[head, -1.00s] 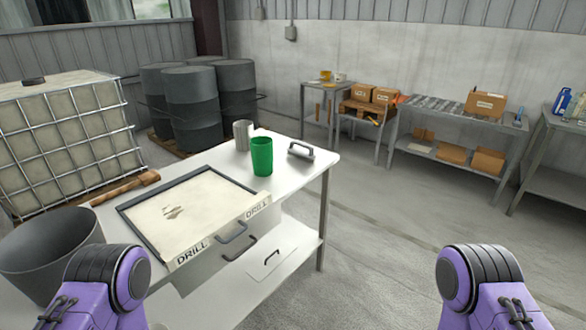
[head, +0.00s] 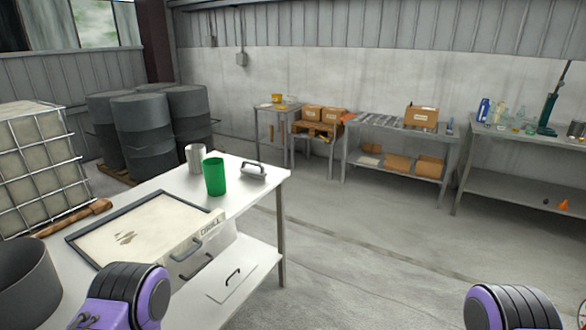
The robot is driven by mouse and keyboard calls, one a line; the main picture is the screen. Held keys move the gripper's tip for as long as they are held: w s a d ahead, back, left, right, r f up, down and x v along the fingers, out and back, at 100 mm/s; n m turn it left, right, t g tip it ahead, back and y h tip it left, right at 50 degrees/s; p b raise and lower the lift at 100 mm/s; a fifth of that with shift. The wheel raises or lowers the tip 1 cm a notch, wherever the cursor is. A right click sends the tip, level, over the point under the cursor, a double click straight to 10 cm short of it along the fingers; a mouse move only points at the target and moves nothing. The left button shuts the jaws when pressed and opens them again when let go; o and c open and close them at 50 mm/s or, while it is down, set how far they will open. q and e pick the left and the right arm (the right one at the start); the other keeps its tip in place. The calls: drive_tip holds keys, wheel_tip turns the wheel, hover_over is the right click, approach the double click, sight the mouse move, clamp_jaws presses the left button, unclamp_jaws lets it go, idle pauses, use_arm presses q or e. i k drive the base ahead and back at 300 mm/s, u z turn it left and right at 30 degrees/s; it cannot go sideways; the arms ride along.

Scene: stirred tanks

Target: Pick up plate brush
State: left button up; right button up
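A grey block-like item with a dark arched handle (head: 253,171) lies on the far right corner of the white table; it looks like the plate brush, but its underside is hidden. Beside it on the left stand a green cup (head: 215,177) and a grey ribbed metal cup (head: 195,158). Only purple and black links of my two arms show at the bottom edge, left and right. Neither gripper is in view.
The white table (head: 140,191) has a dark-framed tray (head: 125,234) and handled drawers. A dark bin (head: 28,285) stands at the lower left. Dark drums (head: 141,128) stand behind the table. Shelves (head: 400,134) line the back wall. The floor right of the table is clear.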

sight(244, 170)
drive_tip(key=z, duration=0.5)
drive_tip(key=i, duration=2.05)
drive_tip(key=u, duration=0.45)
